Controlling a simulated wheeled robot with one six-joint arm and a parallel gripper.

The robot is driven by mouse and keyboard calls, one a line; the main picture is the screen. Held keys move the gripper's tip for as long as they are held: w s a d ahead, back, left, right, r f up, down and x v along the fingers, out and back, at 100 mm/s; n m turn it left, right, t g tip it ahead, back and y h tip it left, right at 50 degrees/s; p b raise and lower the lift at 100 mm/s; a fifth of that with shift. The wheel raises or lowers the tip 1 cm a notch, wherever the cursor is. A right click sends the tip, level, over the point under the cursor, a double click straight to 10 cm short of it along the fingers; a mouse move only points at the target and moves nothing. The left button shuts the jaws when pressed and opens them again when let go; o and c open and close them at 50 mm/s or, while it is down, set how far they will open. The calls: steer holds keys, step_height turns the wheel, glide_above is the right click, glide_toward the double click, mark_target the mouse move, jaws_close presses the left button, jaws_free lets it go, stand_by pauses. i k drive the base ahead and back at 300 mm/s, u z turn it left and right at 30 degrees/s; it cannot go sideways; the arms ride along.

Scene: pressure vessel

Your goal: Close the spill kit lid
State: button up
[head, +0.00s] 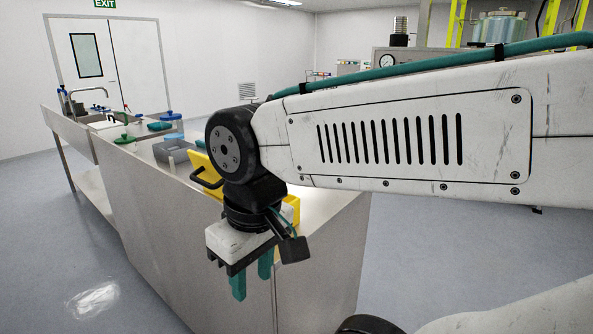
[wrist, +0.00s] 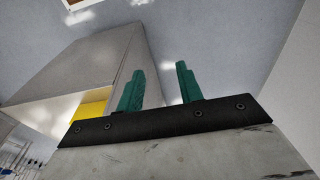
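The yellow spill kit (head: 291,209) sits on the steel bench, mostly hidden behind my arm in the head view. Its yellow lid (head: 201,165) stands raised and tilted, with a black handle (head: 205,179) on its left side. My gripper (head: 252,274) points down in front of the bench's near side, apart from the kit. Its two green fingers are spread with nothing between them. In the wrist view my gripper (wrist: 158,88) also shows a clear gap, and a yellow part of the kit (wrist: 91,108) appears at the left. The kit's inside is hidden.
The steel bench (head: 150,215) runs back to the left, with a grey bin (head: 172,150), a tap (head: 90,92) and several bottles on it. A pressure rig with a gauge (head: 387,61) stands behind my arm. The floor (head: 60,250) at the left is clear.

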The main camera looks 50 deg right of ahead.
mark_target(215, 191)
steer(key=z, duration=0.5)
steer(key=i, duration=0.45)
steer(key=k, duration=0.45)
steer(key=z, duration=1.25)
steer(key=i, duration=0.5)
steer(key=u, duration=1.2)
